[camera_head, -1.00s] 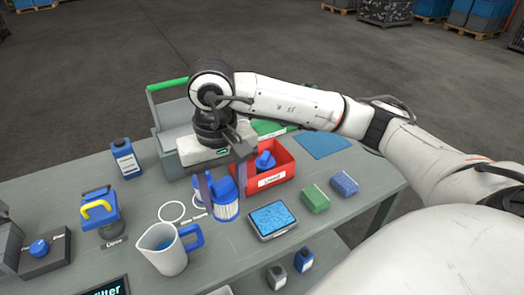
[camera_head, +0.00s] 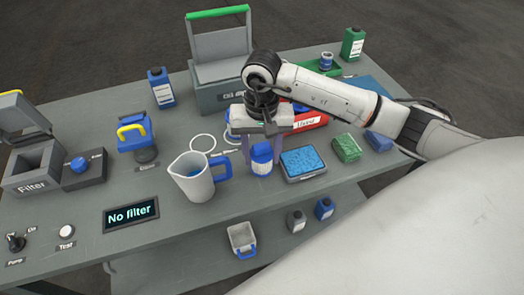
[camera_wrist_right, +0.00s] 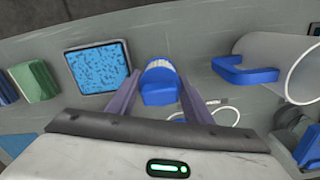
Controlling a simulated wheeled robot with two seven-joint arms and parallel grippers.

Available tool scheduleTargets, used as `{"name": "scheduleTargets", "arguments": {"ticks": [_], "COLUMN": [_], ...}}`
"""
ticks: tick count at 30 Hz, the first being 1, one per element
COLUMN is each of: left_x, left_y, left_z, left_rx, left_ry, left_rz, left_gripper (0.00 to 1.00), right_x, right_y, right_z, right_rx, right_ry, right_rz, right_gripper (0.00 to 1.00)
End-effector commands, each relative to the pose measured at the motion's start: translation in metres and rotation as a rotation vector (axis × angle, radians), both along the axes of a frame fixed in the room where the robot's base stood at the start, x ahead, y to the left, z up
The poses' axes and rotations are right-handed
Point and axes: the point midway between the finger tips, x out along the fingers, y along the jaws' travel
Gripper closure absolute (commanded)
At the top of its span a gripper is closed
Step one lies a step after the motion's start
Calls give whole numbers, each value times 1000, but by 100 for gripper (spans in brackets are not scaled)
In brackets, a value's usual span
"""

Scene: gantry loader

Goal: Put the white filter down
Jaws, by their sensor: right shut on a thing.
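The white filter (camera_head: 261,160) is a short white cylinder with a blue top. It stands upright between the fingers of my right gripper (camera_head: 264,150), which is shut on it, over the front part of the bench between the jug and the blue-topped tray. In the right wrist view, the filter (camera_wrist_right: 160,82) sits between the two fingertips (camera_wrist_right: 152,92), its blue end towards the camera. I cannot tell for certain whether its base touches the bench. My left gripper is out of view.
A jug (camera_head: 193,180) with a blue handle stands close left. A tray with a blue speckled top (camera_head: 303,161) lies close right. Behind are a red bin (camera_head: 310,122), partly hidden, and a white ring (camera_head: 202,142). The display (camera_head: 131,214) reads "No filter". Bare bench lies in front.

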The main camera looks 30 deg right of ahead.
Motion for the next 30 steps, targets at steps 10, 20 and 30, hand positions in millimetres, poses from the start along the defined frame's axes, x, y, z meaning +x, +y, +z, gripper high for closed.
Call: {"name": "scheduleTargets", "arguments": {"ticks": [10, 20, 30], "left_x": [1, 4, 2], "left_y": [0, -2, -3], "left_z": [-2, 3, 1], "left_rx": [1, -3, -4], "left_ry": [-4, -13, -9], "left_rz": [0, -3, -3], "left_gripper": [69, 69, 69], "right_x": [0, 0, 3], "right_y": [0, 0, -1], "right_z": [-2, -2, 43], "right_rx": [-1, -1, -1], "right_ry": [-1, -1, -8], "right_rz": [0, 0, 0], "right_gripper": [44, 35, 35]}}
